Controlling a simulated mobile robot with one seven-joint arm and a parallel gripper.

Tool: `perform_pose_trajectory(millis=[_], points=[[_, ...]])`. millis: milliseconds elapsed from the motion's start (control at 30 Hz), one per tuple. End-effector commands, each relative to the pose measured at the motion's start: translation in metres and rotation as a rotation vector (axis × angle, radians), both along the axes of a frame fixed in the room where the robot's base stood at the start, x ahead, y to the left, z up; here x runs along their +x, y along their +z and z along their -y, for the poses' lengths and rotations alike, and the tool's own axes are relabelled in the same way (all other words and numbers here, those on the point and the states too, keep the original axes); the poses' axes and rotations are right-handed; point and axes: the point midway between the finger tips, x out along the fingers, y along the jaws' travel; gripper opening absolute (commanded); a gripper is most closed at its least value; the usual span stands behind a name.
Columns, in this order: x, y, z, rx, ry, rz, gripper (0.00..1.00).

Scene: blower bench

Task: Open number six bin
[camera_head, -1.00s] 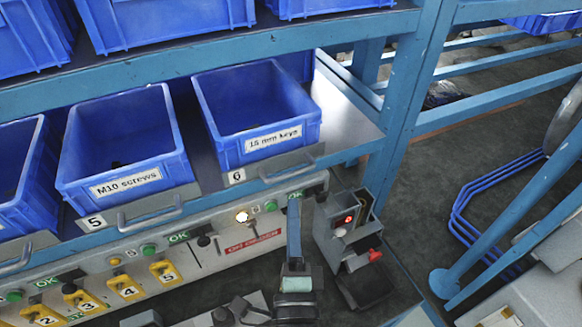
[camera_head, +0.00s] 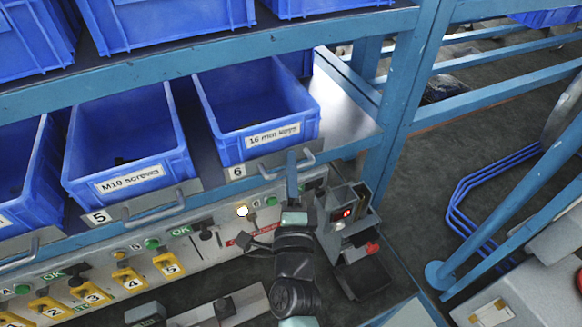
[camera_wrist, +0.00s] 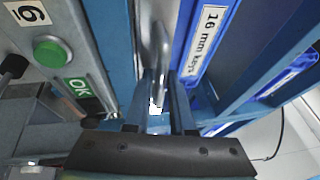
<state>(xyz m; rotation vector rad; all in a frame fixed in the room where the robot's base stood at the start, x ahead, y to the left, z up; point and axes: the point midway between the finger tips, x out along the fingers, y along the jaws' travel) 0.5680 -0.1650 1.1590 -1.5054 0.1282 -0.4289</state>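The number six bin (camera_head: 255,105) is blue and labelled "16 mm keys", with a "6" plate (camera_head: 238,171) at its front left. Its grey handle (camera_head: 306,158) sticks out from the front rail below the bin. My gripper (camera_head: 292,165) is raised up to the handle, its blue fingers overlapping the handle's middle. In the wrist view the handle (camera_wrist: 157,45) runs in line with the gap between the two fingers (camera_wrist: 160,98), which stand apart. My gripper looks open. Whether the fingers touch the handle cannot be told. The bin sits back on its shelf.
The M10 screws bin (camera_head: 127,150) stands to the left with its own handle (camera_head: 153,206). A control panel (camera_head: 130,262) with buttons and yellow numbered tags lies below. A grey box with a red display (camera_head: 345,212) stands close right of my arm. A blue post (camera_head: 398,110) rises at the right.

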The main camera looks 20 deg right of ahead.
Motion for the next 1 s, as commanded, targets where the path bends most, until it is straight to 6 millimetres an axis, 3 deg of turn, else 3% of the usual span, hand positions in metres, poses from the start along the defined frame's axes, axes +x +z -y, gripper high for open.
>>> perform_pose_trajectory(millis=[33,100,1000], points=[[-0.0001,0.0,0.0,0.0,0.0,0.0,0.11],[-0.0002,0.0,-0.0001,0.0,0.0,0.0,0.0],[-0.0004,-0.0003,-0.0004,0.0,0.0,0.0,0.0]])
